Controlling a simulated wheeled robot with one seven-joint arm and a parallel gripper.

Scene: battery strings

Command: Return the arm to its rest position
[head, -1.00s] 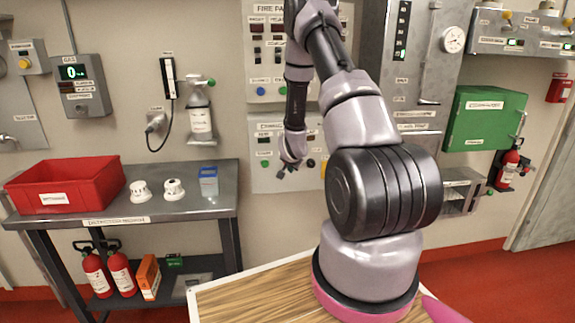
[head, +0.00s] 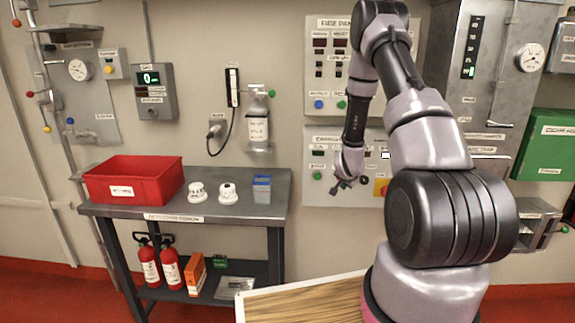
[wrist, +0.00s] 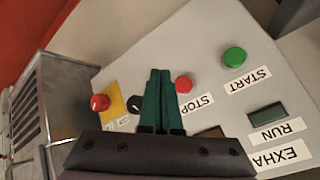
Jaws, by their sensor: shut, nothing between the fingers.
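My gripper (head: 347,186) hangs at the end of my bent arm, in front of the lower grey control panel (head: 328,139) in the head view. In the wrist view, my gripper (wrist: 161,75) shows two dark green fingers pressed together with nothing between them. Beyond the fingers are a red STOP button (wrist: 184,84), a green START button (wrist: 235,57), a black knob (wrist: 135,104) and a red button on a yellow plate (wrist: 100,102). The fingers appear apart from the panel, but the exact gap is hard to tell.
A metal table (head: 232,213) at left holds a red bin (head: 133,182), two white detectors and a blue-topped container (head: 262,188). Red extinguishers (head: 150,264) stand on its lower shelf. A metal cabinet (head: 474,80) stands behind my arm. A wood-topped surface (head: 305,303) lies below.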

